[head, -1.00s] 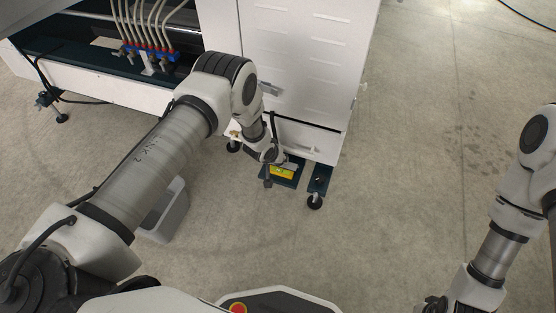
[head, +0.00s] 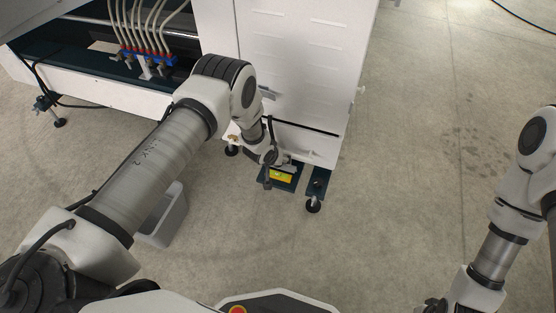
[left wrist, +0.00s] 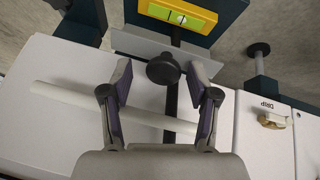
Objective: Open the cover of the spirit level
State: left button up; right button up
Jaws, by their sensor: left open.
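The spirit level (head: 282,176) is a yellow-green block on a dark plate at the foot of the white machine. It also shows in the left wrist view (left wrist: 178,15), with its vial exposed. A pale grey plate (left wrist: 140,43), which looks like the cover, is beside the level on the gripper's side. A round black knob (left wrist: 163,69) lies between my left fingertips. My left gripper (left wrist: 160,72) is open, with a finger apart from the knob on each side. In the head view it is small and partly hidden near the level. My right gripper (head: 435,304) is at the bottom edge, cut off.
The white machine cabinet (head: 290,70) rises right behind the level. A grey bin (head: 165,218) is on the floor beneath my left arm.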

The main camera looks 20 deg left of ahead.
pick_arm(q)
jog(key=v, duration=1.2)
jog(key=s+a+f+m+g+y, duration=0.1)
jog(key=s+f+g, duration=0.15)
jog(key=s, duration=1.35)
jog(key=s+a+f+m+g, duration=0.1)
jog(key=s+g, duration=0.2)
jog(key=s, duration=1.4)
notch_tip(320, 180, up, 32)
jog(key=p, duration=3.2)
jog(key=shift+w+a, duration=0.15)
jog(key=shift+a, duration=0.1)
jog(key=shift+p, duration=0.3)
